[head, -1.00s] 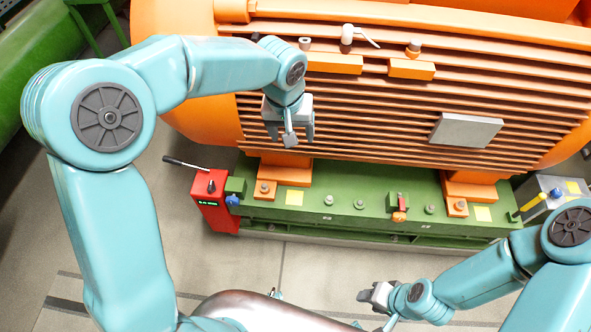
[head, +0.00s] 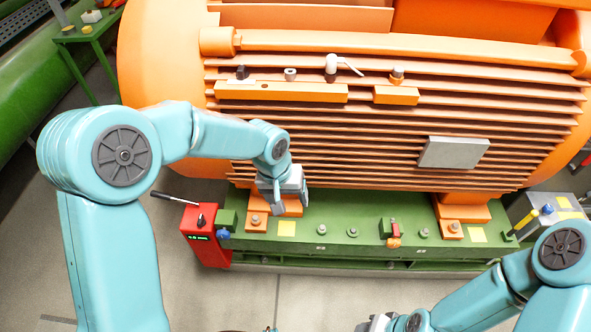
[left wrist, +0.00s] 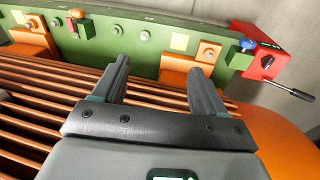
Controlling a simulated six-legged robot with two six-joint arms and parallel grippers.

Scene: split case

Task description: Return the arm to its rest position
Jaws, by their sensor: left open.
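My left gripper (head: 290,205) is open and empty in the head view, in front of the lower left of the orange finned machine (head: 360,130). In the left wrist view its two fingers (left wrist: 163,75) stand apart with nothing between them. Beyond them lies the green base (left wrist: 145,45). My right gripper (head: 378,325) is cut off by the bottom edge of the head view, so its jaws cannot be judged.
A red box (head: 203,235) with a black lever stands left of the green base (head: 340,215). A grey box (head: 545,205) stands at the right. A green table (head: 88,28) is at the upper left. Bare floor (head: 290,295) lies in front.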

